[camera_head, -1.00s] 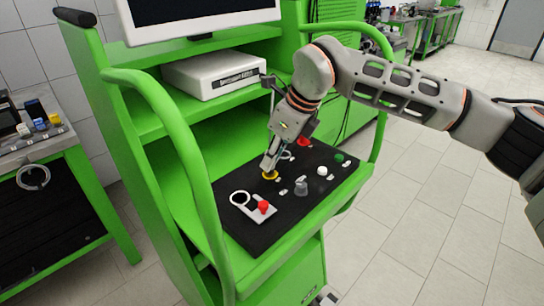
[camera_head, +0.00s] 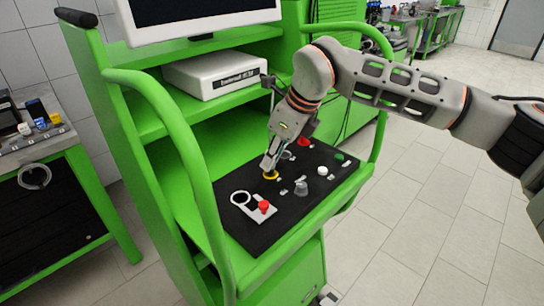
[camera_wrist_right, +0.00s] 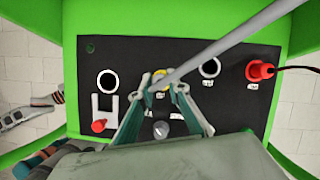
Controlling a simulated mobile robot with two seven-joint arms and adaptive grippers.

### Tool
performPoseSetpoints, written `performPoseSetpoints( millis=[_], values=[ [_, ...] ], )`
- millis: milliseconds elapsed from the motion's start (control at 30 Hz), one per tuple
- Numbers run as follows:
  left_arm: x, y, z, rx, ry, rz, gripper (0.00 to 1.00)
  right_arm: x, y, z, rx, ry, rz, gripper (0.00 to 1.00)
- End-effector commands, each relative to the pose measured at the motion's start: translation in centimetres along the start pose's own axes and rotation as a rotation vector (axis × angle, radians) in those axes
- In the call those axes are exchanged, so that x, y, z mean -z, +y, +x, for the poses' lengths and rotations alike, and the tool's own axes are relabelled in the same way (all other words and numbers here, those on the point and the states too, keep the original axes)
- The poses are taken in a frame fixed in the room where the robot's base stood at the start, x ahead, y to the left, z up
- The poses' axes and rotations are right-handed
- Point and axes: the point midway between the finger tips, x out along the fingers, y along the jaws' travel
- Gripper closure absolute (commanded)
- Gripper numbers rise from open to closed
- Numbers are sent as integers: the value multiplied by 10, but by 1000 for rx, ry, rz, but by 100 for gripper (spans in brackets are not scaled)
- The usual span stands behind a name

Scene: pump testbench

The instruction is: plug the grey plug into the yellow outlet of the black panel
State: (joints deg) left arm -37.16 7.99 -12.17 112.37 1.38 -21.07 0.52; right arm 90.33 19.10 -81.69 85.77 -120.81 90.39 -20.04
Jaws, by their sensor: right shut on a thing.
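My right gripper (camera_head: 269,168) points down at the yellow outlet (camera_head: 271,176) on the black panel (camera_head: 246,231). In the right wrist view, its two fingers (camera_wrist_right: 163,90) are shut on the grey plug (camera_wrist_right: 157,84), seen as a thin grey length running from between the fingertips to the upper right. The yellow outlet (camera_wrist_right: 160,74) lies right behind the fingertips there and is partly covered. The plug's tip is hidden, so I cannot tell whether it is inside the outlet. My left gripper is in neither current view.
Close to the gripper are a grey knob (camera_head: 301,187), a white knob (camera_head: 322,171), a red lever (camera_head: 263,207) and a white-ringed socket (camera_head: 240,198). A red plug (camera_wrist_right: 260,70) with a dark cable stands on the panel. Green rails (camera_head: 197,165) flank the bench.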

Motion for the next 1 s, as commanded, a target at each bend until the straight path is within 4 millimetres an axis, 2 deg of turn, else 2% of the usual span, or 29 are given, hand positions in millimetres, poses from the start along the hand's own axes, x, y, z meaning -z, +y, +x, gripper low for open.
performPoseSetpoints(
  millis=[1000],
  values=[
    [-8, 1, 4, -1, -5, -1, 100, 6, 0, 13, 0, 0, 0, 99]
  ],
)
